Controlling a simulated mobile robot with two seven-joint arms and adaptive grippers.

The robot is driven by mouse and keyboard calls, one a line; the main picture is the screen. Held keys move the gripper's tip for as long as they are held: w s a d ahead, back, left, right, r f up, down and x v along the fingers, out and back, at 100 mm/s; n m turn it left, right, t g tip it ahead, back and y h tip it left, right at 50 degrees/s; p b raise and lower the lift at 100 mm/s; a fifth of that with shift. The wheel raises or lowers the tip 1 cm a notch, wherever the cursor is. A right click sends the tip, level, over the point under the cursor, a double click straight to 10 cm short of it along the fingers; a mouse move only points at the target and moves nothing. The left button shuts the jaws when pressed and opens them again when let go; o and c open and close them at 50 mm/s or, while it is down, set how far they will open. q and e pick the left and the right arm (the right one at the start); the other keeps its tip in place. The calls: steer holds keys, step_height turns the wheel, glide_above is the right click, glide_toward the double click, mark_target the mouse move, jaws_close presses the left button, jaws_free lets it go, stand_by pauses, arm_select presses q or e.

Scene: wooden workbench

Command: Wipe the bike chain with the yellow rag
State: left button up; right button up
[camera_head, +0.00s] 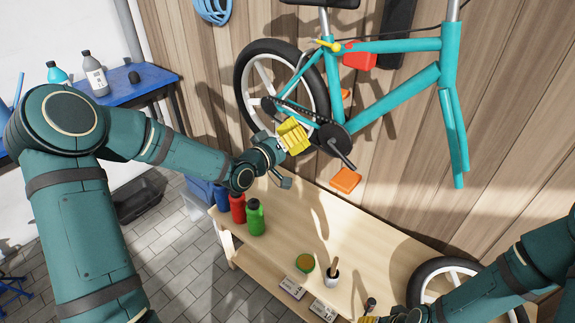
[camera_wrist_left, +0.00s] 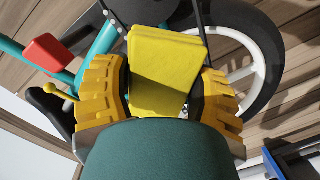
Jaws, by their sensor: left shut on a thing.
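The teal bike (camera_head: 395,98) is held up against the wooden wall above the bench. Its dark chain (camera_head: 296,108) runs from the rear wheel hub to the chainring (camera_head: 334,139). My left gripper (camera_head: 284,142) is at the lower chain run and shut on the folded yellow rag (camera_head: 294,135). The left wrist view shows the rag (camera_wrist_left: 165,72) between the yellow fingers, with the rear wheel close behind it. The rag hides part of the chain, so contact cannot be told. My right gripper (camera_head: 376,318) is low at the bottom edge, mostly cut off.
An orange block (camera_head: 345,180) lies near the wall. A loose wheel (camera_head: 428,276) is at lower right. The bench's middle is clear.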

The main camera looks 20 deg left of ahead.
mark_target(274, 101)
arm_select(q)
steer(key=r, duration=0.1)
steer(key=r+t, duration=0.1)
steer(key=shift+s+a+r, duration=0.2)
steer(key=shift+s+r, duration=0.15)
steer(key=shift+s, duration=0.05)
steer(key=shift+x, duration=2.9)
steer(key=shift+b+x, duration=0.3)
steer(key=shift+x, duration=0.75)
steer(key=shift+a, duration=0.1)
steer(key=shift+w+a, duration=0.4)
steer(key=shift+a, duration=0.75)
steer(key=shift+w+a, duration=0.45)
steer(key=shift+a, duration=0.65)
steer(key=shift+w+a, duration=0.4)
steer(key=shift+a, duration=0.75)
steer(key=shift+w+a+p, duration=0.25)
steer(key=shift+a+p, duration=0.2)
steer(key=shift+a, duration=0.4)
steer(key=shift+w+a+p, duration=0.3)
steer(key=shift+a+p, duration=0.15)
steer(key=shift+a, duration=0.35)
steer(key=shift+w+a+p, duration=0.25)
steer(key=shift+a+p, duration=0.3)
steer(key=shift+a, duration=0.3)
steer(key=shift+w+a+p, duration=0.3)
steer(key=shift+a+p, duration=0.25)
steer(key=shift+a, duration=0.25)
